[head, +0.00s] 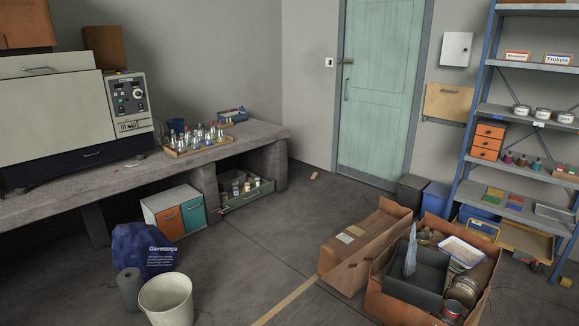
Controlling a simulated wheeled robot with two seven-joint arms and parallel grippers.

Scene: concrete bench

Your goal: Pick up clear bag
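A pale, bluish, see-through item that looks like the clear bag (410,252) stands upright and narrow in a dark grey bin (414,295) at the lower right. The bin sits inside an open cardboard box (388,305) on the floor. The item's lower end is partly hidden in the bin. Neither of my grippers is in view.
A long closed-looking carton (345,258) lies beside the open box. A blue shelf rack (484,125) stands at right. A white bucket (167,300), grey roll (131,290) and blue sack (140,245) stand by the concrete bench (95,185). The middle floor is free.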

